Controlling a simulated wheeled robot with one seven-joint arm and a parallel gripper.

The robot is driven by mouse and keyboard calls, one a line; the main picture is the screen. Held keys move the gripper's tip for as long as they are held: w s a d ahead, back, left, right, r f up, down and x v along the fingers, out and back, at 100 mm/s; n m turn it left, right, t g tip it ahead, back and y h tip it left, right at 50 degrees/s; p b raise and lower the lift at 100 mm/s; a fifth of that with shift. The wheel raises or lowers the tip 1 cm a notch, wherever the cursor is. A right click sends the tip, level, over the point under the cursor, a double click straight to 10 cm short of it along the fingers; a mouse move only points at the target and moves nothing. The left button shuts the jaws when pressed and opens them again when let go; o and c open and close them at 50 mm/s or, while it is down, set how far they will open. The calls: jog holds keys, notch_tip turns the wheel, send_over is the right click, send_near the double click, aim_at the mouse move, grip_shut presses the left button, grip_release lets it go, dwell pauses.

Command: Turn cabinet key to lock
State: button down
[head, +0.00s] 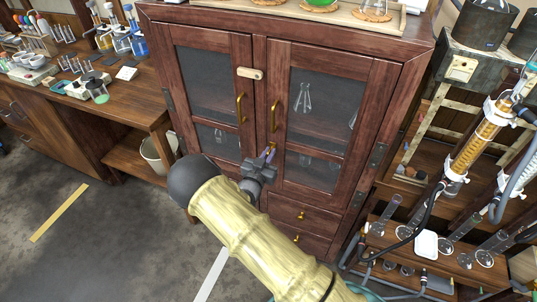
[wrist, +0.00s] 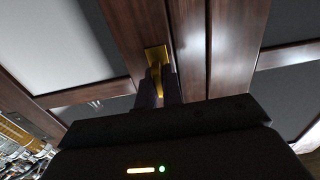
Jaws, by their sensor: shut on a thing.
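The wooden cabinet (head: 220,60) has two closed glass doors with brass handles. In the wrist view a brass lock plate (wrist: 156,55) with a brass key (wrist: 158,80) sits on a door frame beside the gap between the doors. My gripper (wrist: 158,92) is shut on the key, with a dark finger on each side of it. In the head view my gripper (head: 269,152) reaches the right door's inner edge below the handles, and the key is too small to make out there. The key's tip and the keyhole are hidden.
Brass handles (head: 240,108) and (head: 274,106) stick out above my gripper. A workbench (head: 95,115) with a bin (head: 158,152) under it stands at left. A rack of glassware and tubing (head: 440,235) stands close at right. Floor (head: 110,230) at front left is clear.

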jog(key=shift+m+b, duration=0.4)
jog(key=shift+b, duration=0.05)
jog(key=m+b, duration=0.2)
jog(key=b, duration=0.1)
jog(key=m+b, duration=0.2)
jog(key=shift+d+f, duration=0.1)
jog(key=shift+f, duration=0.15)
jog(key=m+b, duration=0.6)
jog(key=b, duration=0.3)
jog(key=shift+d+f, duration=0.1)
jog(key=shift+f, duration=0.05)
jog(key=m+b, duration=0.7)
jog(key=b, duration=0.4)
jog(key=shift+b, duration=0.3)
jog(key=shift+r, duration=0.2)
jog(key=c, duration=1.5)
grip_release()
jog(key=shift+c, duration=0.2)
